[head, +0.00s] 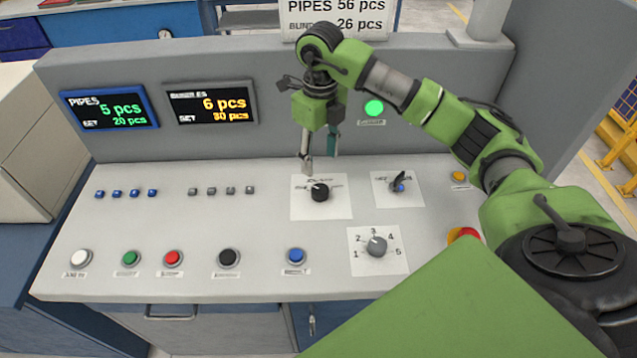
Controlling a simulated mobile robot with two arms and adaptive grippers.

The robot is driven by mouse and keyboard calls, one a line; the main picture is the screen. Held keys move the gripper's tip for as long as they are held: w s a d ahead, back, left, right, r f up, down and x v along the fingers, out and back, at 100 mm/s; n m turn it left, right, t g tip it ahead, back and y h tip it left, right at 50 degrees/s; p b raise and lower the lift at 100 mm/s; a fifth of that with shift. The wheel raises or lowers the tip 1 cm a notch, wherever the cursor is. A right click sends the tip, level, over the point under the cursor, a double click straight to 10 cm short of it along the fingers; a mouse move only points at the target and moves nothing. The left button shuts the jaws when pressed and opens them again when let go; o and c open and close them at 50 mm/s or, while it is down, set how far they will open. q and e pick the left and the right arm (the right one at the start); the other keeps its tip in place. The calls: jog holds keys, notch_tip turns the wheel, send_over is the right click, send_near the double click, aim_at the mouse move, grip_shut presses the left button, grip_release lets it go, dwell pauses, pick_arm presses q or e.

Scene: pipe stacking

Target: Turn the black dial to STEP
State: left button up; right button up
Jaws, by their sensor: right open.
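The black dial (319,193) sits on a white label plate (335,211) near the middle of the grey console. The lettering around it is too small to read, so I cannot tell its setting. My right gripper (319,161) points down just above and behind the dial, with its fingers apart and nothing between them. One fingertip overlaps the top of the plate in the picture; I cannot tell whether it touches. My left gripper is not in view.
To the right are a small switch (398,184), a grey numbered knob (377,246) and a red button (464,235), partly behind my right arm. A blue button (296,256) is in front. Two displays (211,104) are at the back left.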

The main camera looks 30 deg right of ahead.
aim_at(320, 189)
notch_tip(320, 189, down, 10)
jog(key=shift+f+p, duration=0.1)
jog(key=shift+p, duration=1.15)
jog(key=c, duration=1.1)
